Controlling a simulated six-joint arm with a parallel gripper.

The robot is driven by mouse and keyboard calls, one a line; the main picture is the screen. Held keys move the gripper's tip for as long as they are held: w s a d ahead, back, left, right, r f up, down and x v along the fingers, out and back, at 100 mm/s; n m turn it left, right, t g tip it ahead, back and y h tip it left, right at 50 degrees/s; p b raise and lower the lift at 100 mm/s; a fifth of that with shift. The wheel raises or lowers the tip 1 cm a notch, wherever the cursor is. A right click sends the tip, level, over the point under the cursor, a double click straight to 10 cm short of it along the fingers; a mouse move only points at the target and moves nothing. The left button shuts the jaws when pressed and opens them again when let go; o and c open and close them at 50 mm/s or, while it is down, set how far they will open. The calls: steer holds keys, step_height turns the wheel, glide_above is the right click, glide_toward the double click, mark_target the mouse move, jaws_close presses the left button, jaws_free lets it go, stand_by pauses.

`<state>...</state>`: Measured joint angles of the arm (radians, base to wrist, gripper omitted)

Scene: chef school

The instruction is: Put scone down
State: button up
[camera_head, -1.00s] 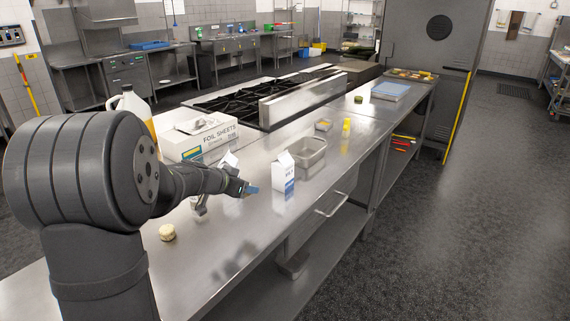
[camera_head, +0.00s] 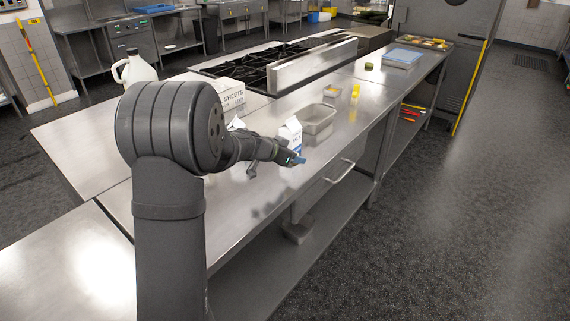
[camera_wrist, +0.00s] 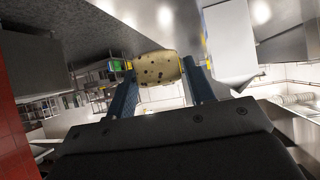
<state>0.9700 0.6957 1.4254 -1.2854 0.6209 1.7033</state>
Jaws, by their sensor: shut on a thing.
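In the wrist view my gripper (camera_wrist: 160,82) is shut on a beige scone with dark specks (camera_wrist: 158,68), held between its two blue fingers. In the head view my gripper (camera_head: 297,160) reaches over the steel counter (camera_head: 240,218), close to a white milk carton (camera_head: 292,130). I cannot tell whether it touches the carton. The scone is too small or hidden to make out in the head view. My arm covers part of the counter.
A metal pan (camera_head: 321,117) and small yellow items (camera_head: 355,91) stand beyond the carton. A foil sheets box (camera_head: 232,95), a white jug (camera_head: 138,71) and the stove (camera_head: 270,66) are further back. The counter's front part is clear.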

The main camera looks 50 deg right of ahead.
mark_target(283, 174)
steer(key=w+f, duration=0.2)
steer(key=w, duration=0.1)
steer(key=shift+w+f, duration=0.1)
steer(key=shift+f, duration=1.8)
steer(key=shift+f, duration=0.1)
steer(key=o, duration=1)
steer(key=shift+f, duration=0.1)
steer(key=shift+c, duration=0.2)
steer(key=shift+a+r, duration=0.15)
steer(key=shift+r, duration=0.2)
steer(key=v, duration=1.1)
steer(key=shift+a, duration=0.25)
steer(key=shift+r, duration=0.1)
